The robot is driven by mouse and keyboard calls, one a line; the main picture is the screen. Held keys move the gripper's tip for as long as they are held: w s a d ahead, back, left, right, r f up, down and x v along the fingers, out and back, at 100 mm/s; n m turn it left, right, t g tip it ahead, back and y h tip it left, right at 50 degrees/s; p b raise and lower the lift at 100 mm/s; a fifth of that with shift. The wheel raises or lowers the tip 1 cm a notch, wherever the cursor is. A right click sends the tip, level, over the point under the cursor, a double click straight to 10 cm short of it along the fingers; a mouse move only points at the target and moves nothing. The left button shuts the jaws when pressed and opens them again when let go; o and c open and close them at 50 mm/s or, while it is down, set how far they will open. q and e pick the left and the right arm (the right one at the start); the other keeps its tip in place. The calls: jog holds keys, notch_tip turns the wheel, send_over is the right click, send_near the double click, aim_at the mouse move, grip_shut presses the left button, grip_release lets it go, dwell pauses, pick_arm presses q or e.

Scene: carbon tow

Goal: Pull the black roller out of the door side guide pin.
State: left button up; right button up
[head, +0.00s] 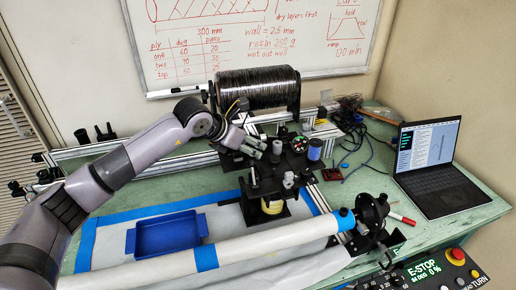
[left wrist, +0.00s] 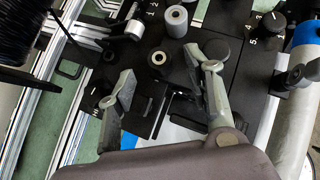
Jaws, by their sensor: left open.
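In the left wrist view a short black roller (left wrist: 158,62) with a pale ring at its centre stands upright on a black plate, between and slightly beyond my fingertips. I cannot tell which pin is the door side one. A grey roller (left wrist: 177,20) stands just behind it. My left gripper (left wrist: 166,92) is open, with one finger on each side and nothing held. In the head view my left gripper (head: 258,147) is over the black fixture plate, and its fingers partly hide the parts there. My right gripper is not in view.
A blue cylinder (head: 315,150) stands right of the gripper. A dark wound spool (head: 258,88) is behind. A white tube (head: 270,240) crosses the front, near a blue tray (head: 166,236). An open laptop (head: 430,165) stands at the right. A control panel (head: 430,275) is front right.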

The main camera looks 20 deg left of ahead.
aim_at(256, 148)
pick_arm(q)
jog(key=p+x, duration=0.2)
jog(key=x, duration=0.1)
jog(key=shift+w+d+f, duration=0.15)
jog(key=shift+w, duration=0.15)
jog(key=shift+w+d+f, duration=0.1)
jog(key=shift+w+f, duration=0.2)
jog(key=shift+f, duration=0.15)
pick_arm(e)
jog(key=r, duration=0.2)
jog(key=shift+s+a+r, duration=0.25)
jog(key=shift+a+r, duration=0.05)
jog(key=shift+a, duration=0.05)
pick_arm(q)
jog(key=shift+c, duration=0.3)
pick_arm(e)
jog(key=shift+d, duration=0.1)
pick_arm(q)
jog(key=shift+c, duration=0.7)
jog(key=c, duration=0.9)
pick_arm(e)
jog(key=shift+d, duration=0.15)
